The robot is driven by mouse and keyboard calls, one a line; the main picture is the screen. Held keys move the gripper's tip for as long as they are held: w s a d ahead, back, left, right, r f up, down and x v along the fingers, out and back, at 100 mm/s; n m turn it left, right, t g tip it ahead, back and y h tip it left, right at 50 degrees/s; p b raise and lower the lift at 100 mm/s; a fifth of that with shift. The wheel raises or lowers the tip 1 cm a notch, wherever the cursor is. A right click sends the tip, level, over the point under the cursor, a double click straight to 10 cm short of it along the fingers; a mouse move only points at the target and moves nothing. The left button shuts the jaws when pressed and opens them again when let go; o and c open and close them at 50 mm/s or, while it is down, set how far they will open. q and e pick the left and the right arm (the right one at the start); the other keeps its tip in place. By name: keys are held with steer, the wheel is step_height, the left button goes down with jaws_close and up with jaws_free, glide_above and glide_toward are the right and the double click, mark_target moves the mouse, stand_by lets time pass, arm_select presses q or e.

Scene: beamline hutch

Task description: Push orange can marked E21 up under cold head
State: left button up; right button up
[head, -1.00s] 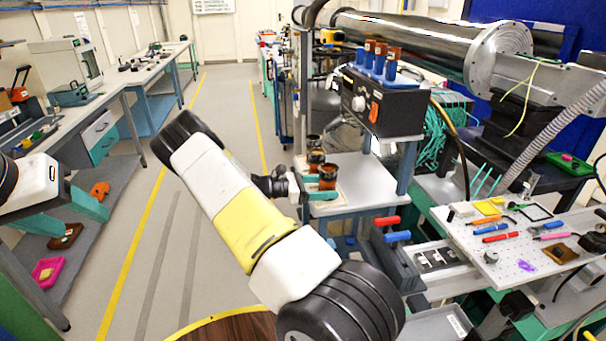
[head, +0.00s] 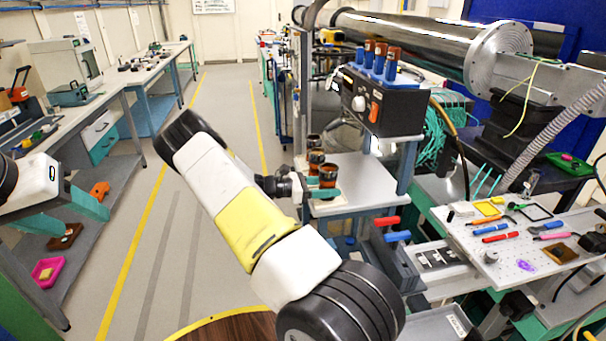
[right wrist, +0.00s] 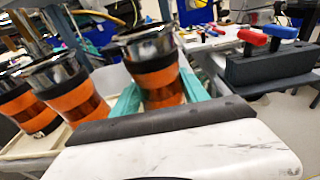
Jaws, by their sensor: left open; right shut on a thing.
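Several orange-banded cans with dark bands and shiny metal tops show in the right wrist view. My right gripper (right wrist: 160,98) has its teal fingers on either side of the nearest can (right wrist: 157,82) and is shut on it, with the can upright. In the head view my right gripper (head: 325,192) holds this can (head: 327,175) at the small shelf, close to another can (head: 316,158). No E21 mark is readable. My left gripper (head: 75,203) is open and empty at the left edge. I cannot tell which part is the cold head.
Two more cans (right wrist: 66,85) (right wrist: 28,103) stand left of the held one. A black control box (head: 378,103) with blue and orange tubes overhangs the right of the shelf (head: 365,185). A red-and-blue-handled block (right wrist: 270,62) stands to the right. The floor aisle (head: 180,220) is clear.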

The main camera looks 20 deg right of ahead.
mark_target(320, 179)
steer(key=shift+r, duration=0.15)
steer(key=shift+r, duration=1.4)
steer(key=f+v, duration=0.1)
steer(key=v, duration=0.9)
steer(key=shift+a, duration=0.1)
stand_by(0.5)
